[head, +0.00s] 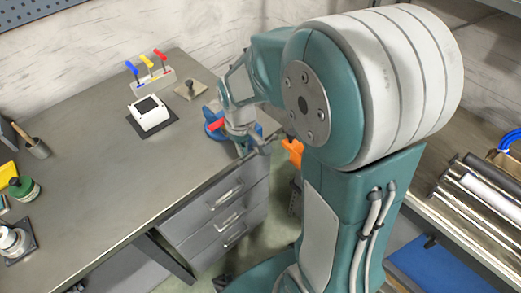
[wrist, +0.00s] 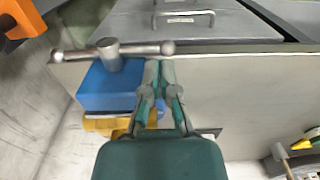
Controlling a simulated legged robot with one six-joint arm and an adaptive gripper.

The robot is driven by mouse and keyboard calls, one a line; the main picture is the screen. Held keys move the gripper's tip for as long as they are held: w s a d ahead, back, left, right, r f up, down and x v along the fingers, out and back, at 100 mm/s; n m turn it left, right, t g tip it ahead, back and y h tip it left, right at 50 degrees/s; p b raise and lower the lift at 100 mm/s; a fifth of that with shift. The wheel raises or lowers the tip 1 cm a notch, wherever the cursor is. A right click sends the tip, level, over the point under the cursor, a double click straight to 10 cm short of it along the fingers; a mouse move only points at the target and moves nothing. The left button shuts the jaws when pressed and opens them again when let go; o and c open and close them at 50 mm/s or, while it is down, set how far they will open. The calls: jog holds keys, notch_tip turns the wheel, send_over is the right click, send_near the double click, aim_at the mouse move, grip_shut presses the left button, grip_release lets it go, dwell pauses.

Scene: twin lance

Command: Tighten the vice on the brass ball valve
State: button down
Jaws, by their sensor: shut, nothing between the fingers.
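The blue vice (head: 211,115) stands at the desk's right edge, and its blue body fills the left middle of the wrist view (wrist: 108,88). Its grey tommy bar with a round hub (wrist: 108,48) lies roughly level across that view. A brass-yellow part (wrist: 100,125), seemingly the ball valve, shows below the blue body, partly hidden by my gripper. A red lever (head: 216,125) shows at the vice in the head view. My gripper (wrist: 160,65) is shut and empty, its fingertips close to the bar's right end; contact cannot be told.
An orange object (head: 293,150) is beside my arm, off the desk's edge. A white box (head: 149,114), a block with coloured levers (head: 152,80) and a stamp-like piece (head: 190,89) stand behind the vice. Drawers (head: 225,205) are below. The desk's middle is clear.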

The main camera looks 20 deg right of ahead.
aim_at(245, 160)
jog(key=shift+f, duration=0.2)
jog(key=shift+f, duration=1.55)
jog(key=shift+f, duration=0.15)
jog(key=shift+f, duration=0.35)
jog(key=shift+d+f, duration=0.1)
jog(key=shift+d+f, duration=0.1)
jog(key=shift+f, duration=0.3)
jog(key=shift+f, duration=0.1)
jog(key=shift+w+d+f, duration=0.1)
jog(key=shift+d+f, duration=0.1)
jog(key=shift+f, duration=0.15)
